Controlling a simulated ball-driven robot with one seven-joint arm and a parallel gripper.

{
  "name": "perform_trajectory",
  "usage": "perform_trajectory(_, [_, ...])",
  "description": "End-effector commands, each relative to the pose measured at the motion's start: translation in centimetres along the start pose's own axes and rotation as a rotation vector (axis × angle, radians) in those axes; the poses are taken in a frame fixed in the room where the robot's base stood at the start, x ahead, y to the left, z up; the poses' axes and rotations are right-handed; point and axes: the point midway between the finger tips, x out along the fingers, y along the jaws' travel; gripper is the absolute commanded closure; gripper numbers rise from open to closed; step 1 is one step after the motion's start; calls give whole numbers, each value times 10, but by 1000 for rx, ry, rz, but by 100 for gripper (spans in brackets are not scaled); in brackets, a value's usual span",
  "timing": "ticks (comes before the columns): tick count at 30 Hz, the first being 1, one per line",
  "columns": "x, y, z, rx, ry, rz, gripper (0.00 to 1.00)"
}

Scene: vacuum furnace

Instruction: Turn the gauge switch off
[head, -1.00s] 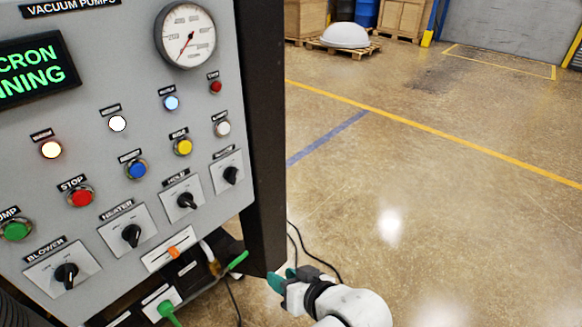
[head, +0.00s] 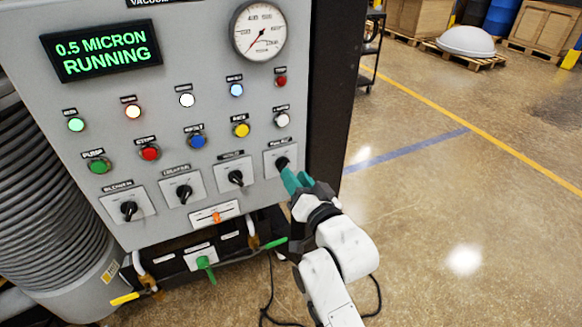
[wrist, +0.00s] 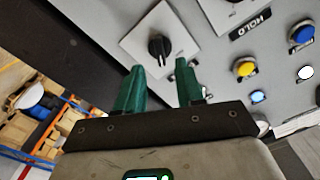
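The rightmost rotary switch on the grey panel, a black knob on a light square plate (head: 272,168), is next to the HOLD switch; its label is too small to read, so I cannot confirm it is the gauge switch. In the wrist view its black knob (wrist: 159,47) is just ahead of my fingertips, roughly in line with the gap between them. My gripper (head: 290,178) has green fingers, open and apart, in front of this switch; the wrist view shows the gap (wrist: 159,68) empty. In the head view the fingers partly cover the knob's surroundings. Contact cannot be told.
The HOLD switch (head: 236,178) and two more rotary switches are to the left. A yellow button (head: 242,130) and a white one (head: 282,119) sit above. The display (head: 103,50) reads 0.5 MICRON RUNNING. A round gauge (head: 258,31) is at the top.

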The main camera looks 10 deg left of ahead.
Motion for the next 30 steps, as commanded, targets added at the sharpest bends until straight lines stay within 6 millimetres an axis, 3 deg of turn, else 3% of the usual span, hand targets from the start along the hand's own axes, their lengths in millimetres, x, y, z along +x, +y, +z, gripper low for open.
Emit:
perform_trajectory(3, [17, -2, 0, -2, -2, -1, 63])
perform_trajectory(9, [33, 0, 0, -2, 0, 0, 63])
perform_trajectory(21, [37, 0, 0, -1, 0, 1, 63])
perform_trajectory(30, [37, 0, 0, -1, 0, 1, 92])
